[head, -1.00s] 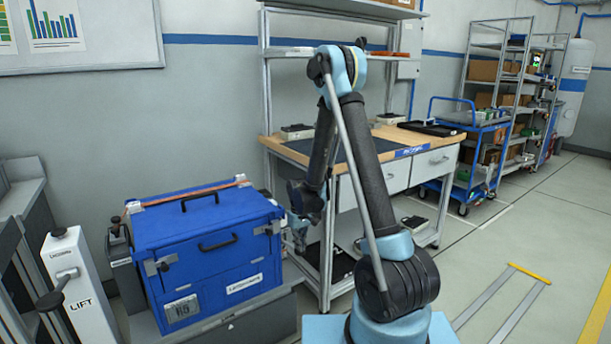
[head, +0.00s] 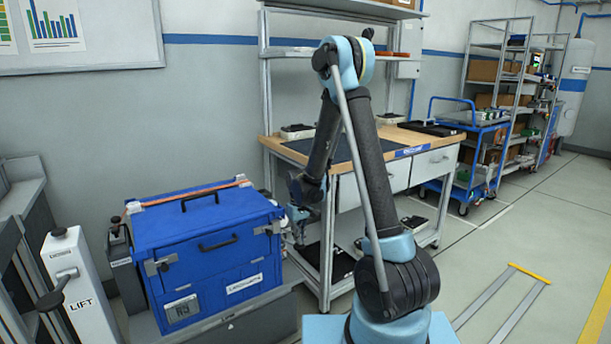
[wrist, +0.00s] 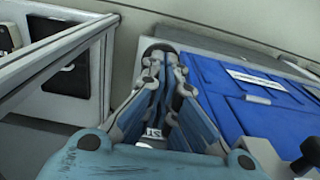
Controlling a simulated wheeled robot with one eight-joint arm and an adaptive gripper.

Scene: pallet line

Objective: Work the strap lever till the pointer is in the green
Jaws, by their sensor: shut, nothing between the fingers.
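A blue box (head: 215,270) stands on a grey base in the head view. An orange-brown strap (head: 190,194) runs across the back of its lid. I cannot make out the strap lever, the pointer or a green band for certain. My gripper (head: 299,232) hangs just right of the box, small and partly blurred into the bench behind. In the wrist view my gripper (wrist: 166,62) is shut and empty, with the blue box (wrist: 240,105) beside it on the right. A black-knobbed handle (wrist: 306,156) shows at the lower right there; I cannot tell what it works.
A white post marked LIFT (head: 75,270) with a black-knobbed lever stands left of the box. A workbench (head: 292,150) with drawers stands behind my arm. A blue cart (head: 455,180) and shelves are farther right. Open floor lies at the right, with a yellow-ended floor frame (head: 530,273).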

